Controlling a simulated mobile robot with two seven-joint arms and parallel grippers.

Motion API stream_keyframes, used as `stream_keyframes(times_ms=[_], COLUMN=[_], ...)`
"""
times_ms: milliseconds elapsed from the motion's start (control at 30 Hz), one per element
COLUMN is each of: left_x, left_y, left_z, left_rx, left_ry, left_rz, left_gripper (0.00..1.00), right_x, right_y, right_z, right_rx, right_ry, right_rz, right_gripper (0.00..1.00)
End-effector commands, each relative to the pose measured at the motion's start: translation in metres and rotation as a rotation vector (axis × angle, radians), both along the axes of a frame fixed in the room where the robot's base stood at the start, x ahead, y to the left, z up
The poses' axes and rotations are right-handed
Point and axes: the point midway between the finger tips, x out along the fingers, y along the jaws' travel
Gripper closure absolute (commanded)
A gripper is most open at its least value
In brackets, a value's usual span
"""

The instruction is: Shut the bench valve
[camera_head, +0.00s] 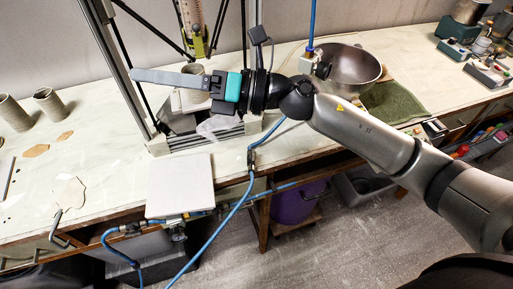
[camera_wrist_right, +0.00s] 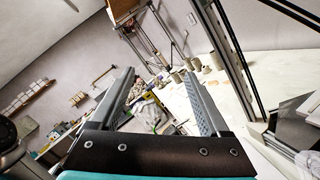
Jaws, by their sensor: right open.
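A blue air line runs along the bench's front edge in the head view, with small metal fittings. One fitting (camera_head: 178,231) hangs below the pale square board, and another (camera_head: 132,230) is further left. Either could be the bench valve; they are too small to tell a handle or its position. My right gripper (camera_head: 137,76) is above the bench, pointing left, well above and apart from these fittings. In the right wrist view its two fingers (camera_wrist_right: 156,75) stand apart with nothing between them. My left gripper is not in view.
A metal frame (camera_head: 125,75) stands close behind my right gripper. A steel bowl (camera_head: 350,66) and green cloth (camera_head: 392,103) lie right of it. The pale board (camera_head: 180,184) is at the bench's front edge. Clay cylinders (camera_head: 48,103) stand at left. A blue hose (camera_head: 236,207) hangs in front.

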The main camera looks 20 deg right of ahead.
Motion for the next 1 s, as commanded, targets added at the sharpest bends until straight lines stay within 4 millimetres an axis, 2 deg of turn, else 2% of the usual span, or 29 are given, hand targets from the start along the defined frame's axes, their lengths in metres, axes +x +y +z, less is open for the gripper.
stream_keyframes(times_ms=[133, 233, 400, 500, 633, 767, 867, 1000], left_x=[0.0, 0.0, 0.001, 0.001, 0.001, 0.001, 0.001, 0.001], left_y=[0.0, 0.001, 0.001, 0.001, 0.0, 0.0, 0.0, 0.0], left_z=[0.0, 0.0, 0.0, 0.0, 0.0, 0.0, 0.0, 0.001], left_rx=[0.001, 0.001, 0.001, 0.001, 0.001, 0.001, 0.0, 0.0], left_ry=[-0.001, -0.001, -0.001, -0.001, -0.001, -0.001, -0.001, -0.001], left_rz=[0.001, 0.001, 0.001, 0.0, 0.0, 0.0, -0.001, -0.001], left_gripper=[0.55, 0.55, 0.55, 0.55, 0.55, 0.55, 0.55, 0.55], right_x=[-0.005, -0.003, 0.008, 0.013, 0.014, 0.014, 0.015, 0.016], right_y=[-0.013, -0.04, -0.115, -0.16, -0.199, -0.213, -0.211, -0.201], right_z=[-0.04, -0.07, -0.109, -0.119, -0.123, -0.125, -0.133, -0.155], right_rx=[-0.368, -0.619, -1.026, -1.208, -1.351, -1.404, -1.408, -1.404], right_ry=[-0.183, -0.265, -0.316, -0.303, -0.273, -0.256, -0.254, -0.254], right_rz=[0.149, 0.238, 0.364, 0.415, 0.455, 0.473, 0.477, 0.479], right_gripper=[0.2, 0.2, 0.2, 0.2, 0.2, 0.2, 0.2, 0.2])
